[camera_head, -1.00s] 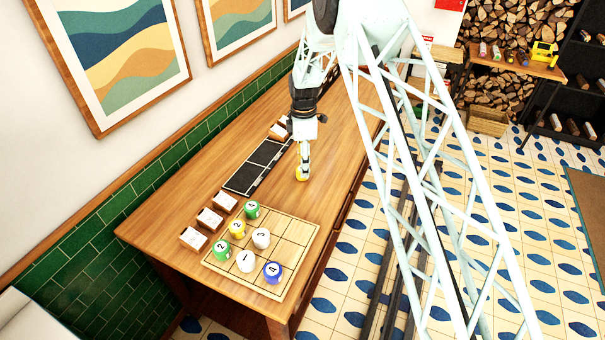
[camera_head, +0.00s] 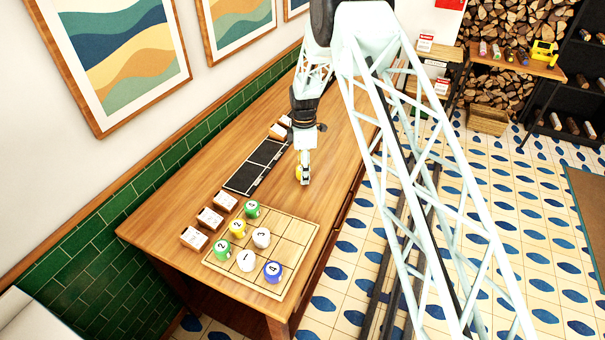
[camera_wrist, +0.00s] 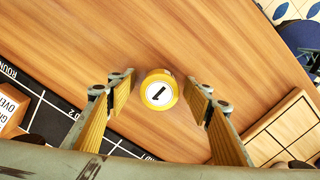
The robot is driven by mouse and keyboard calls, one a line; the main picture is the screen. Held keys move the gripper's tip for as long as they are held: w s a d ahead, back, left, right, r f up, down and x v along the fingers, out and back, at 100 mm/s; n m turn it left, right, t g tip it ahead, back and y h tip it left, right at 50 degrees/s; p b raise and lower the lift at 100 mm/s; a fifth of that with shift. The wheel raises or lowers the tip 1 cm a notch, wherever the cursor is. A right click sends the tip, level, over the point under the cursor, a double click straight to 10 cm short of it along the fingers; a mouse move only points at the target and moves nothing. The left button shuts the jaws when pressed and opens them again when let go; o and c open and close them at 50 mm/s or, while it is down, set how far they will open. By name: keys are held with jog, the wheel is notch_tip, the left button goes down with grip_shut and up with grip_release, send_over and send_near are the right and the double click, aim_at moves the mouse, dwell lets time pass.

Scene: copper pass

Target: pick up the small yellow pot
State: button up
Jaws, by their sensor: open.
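A small yellow pot (camera_wrist: 150,78) with a white top marked 1 stands on the wooden table (camera_wrist: 200,40). In the wrist view it is between the two fingertips of my gripper (camera_wrist: 162,92), which is open, with a gap on each side. In the head view the gripper (camera_head: 304,178) points down over the table, and the yellow pot (camera_head: 298,172) shows at its left side, partly hidden by the finger.
A wooden grid board (camera_head: 298,228) holds several numbered pots, among them a yellow pot (camera_head: 237,229) marked 2. A black panel (camera_head: 255,167) and several small white-topped wooden blocks (camera_head: 210,217) lie along the wall side. The table right of the gripper is clear.

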jog(key=shift+c, duration=0.2)
jog(key=c, duration=1)
jog(key=shift+r, duration=0.2)
jog(key=shift+r+b, duration=0.35)
jog(key=shift+r, duration=1.1)
jog(key=shift+s+r, duration=0.15)
jog(key=s+d, duration=0.1)
jog(key=s, duration=0.4)
jog(key=s+d+r+b, duration=0.1)
jog(key=s+d, duration=0.1)
jog(key=s, duration=0.3)
jog(key=s+d+b, duration=0.1)
jog(key=s, duration=0.4)
jog(key=shift+d+r, duration=0.2)
jog(key=shift+r, duration=0.05)
